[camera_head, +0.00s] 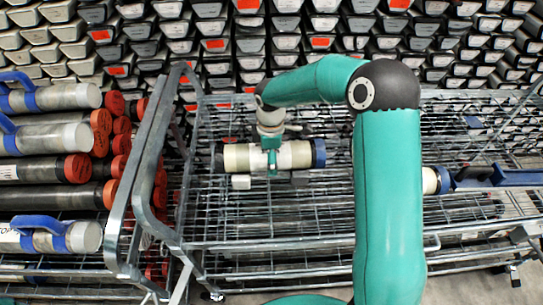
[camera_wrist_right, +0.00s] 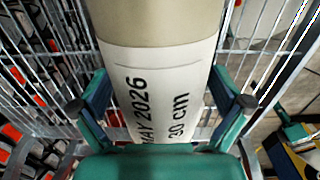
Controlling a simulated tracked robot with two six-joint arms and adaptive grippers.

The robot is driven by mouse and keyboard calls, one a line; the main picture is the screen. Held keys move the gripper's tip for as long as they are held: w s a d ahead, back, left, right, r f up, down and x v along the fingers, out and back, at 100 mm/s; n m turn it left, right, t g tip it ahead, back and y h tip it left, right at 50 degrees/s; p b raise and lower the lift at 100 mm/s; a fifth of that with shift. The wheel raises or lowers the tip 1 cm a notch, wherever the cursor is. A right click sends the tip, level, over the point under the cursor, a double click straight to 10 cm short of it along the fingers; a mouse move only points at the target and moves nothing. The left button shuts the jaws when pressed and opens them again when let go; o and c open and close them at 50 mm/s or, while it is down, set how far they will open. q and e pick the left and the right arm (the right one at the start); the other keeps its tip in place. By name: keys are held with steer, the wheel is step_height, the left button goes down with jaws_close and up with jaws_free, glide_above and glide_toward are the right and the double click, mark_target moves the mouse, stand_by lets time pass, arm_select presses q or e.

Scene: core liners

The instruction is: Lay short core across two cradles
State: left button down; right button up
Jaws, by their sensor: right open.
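The short core (camera_head: 295,155) is a pale tube with a dark left end and a blue right end. It lies level, left to right, above the wire cart. My right gripper (camera_head: 272,158) is over its middle. In the wrist view the open fingers of my right gripper (camera_wrist_right: 162,105) stand on either side of the core (camera_wrist_right: 158,60), whose label reads "MAY 2026" and "30 cm". A small white block (camera_head: 241,181) and a greyish one (camera_head: 300,178) show just below the core; I cannot tell whether these are the cradles. My left gripper is out of view.
A wire cart (camera_head: 260,220) with a tubular frame (camera_head: 150,165) spans the middle. Another pale tube end (camera_head: 430,181) with a blue clamp-like piece (camera_head: 490,176) shows right of my arm. Capped tubes (camera_head: 50,137) fill the left rack. Stacked boxes line the back.

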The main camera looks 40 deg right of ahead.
step_height(320, 180, up, 12)
steer(key=p, duration=0.8)
steer(key=shift+f, duration=0.25)
steer(key=shift+r, duration=0.5)
steer(key=shift+s, duration=0.15)
